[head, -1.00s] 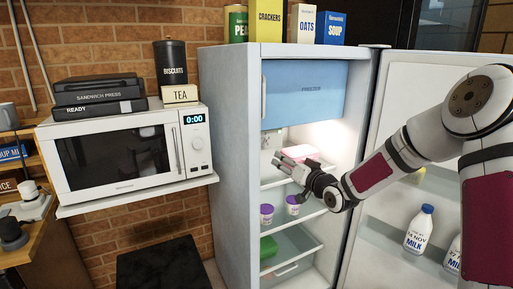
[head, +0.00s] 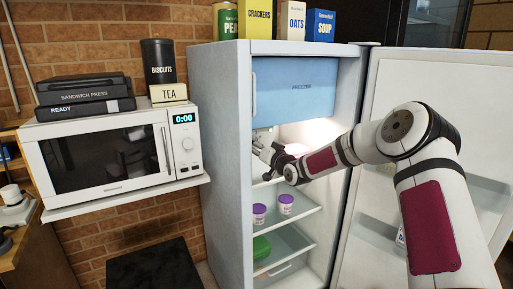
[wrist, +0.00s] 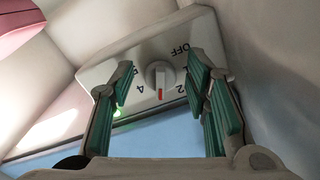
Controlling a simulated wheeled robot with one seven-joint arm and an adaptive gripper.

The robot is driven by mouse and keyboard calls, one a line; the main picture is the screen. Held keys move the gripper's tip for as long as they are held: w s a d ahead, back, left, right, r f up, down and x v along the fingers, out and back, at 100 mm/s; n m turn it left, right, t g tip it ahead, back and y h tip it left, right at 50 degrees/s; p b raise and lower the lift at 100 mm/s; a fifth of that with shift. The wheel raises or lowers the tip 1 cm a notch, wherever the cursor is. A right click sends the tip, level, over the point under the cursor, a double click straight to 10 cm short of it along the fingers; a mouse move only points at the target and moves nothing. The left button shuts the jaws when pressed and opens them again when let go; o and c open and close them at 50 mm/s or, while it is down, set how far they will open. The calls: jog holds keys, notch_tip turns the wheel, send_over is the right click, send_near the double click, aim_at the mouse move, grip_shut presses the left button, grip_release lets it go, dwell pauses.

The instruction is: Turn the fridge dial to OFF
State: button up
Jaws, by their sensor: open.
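The fridge dial (wrist: 160,74) is a round grey knob on a white control box (wrist: 105,73) inside the open fridge (head: 221,150). Its red mark points down in the wrist view, between the printed 2 and 4. OFF is printed at the upper right of the dial. My gripper (wrist: 160,62) is open, with its green-padded fingers to the left and right of the dial in the picture. I cannot tell whether they touch it.
Two purple-lidded tubs (head: 259,214) stand on a fridge shelf, with a green item (head: 262,247) below. The fridge door (head: 384,75) is swung open at the right. A pink object (wrist: 30,28) is near the gripper. A microwave (head: 110,155) stands left of the fridge.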

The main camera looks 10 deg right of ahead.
jog(key=shift+w+a, duration=0.15)
jog(key=shift+w, duration=0.1)
grip_shut()
